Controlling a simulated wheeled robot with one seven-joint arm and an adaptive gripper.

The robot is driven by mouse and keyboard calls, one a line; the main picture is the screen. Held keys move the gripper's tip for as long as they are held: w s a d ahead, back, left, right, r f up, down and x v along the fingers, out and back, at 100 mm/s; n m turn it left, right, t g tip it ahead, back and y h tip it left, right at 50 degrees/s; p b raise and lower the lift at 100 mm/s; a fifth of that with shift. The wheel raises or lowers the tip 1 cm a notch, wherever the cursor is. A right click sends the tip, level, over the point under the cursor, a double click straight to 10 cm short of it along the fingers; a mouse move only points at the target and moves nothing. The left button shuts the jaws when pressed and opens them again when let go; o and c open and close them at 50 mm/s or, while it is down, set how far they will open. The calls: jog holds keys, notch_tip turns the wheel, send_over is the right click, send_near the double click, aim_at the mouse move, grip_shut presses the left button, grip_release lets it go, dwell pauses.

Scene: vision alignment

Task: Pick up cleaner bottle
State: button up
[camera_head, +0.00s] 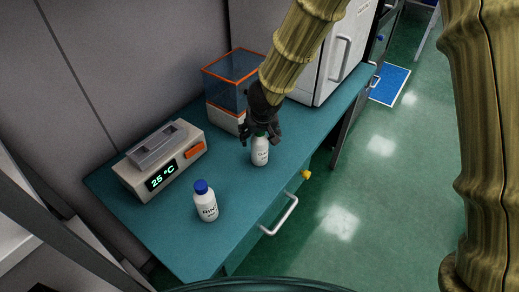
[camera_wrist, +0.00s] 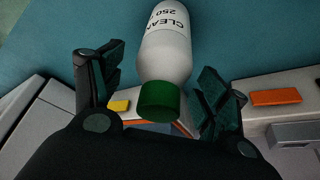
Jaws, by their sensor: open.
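The cleaner bottle (camera_head: 260,154) is white with a green cap and stands upright on the teal bench (camera_head: 160,235). In the wrist view its label (camera_wrist: 168,18) reads "CLEAN" and "250", and its green cap (camera_wrist: 159,100) is nearest the camera. My gripper (camera_head: 261,136) is right above the bottle, pointing down, with its fingers around the cap region. In the wrist view the open fingers (camera_wrist: 158,85) stand on either side of the bottle, with a visible gap on both sides. The head view partly hides the cap behind the fingers.
A second white bottle with a blue cap (camera_head: 206,201) stands nearer the front. A heater-like device (camera_head: 160,162) showing 25 °C is at the left. An orange-framed clear box (camera_head: 230,85) and a white cabinet (camera_head: 330,60) stand behind the gripper.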

jog(key=shift+x, duration=0.9)
jog(key=c, duration=1.3)
jog(key=shift+r, duration=0.1)
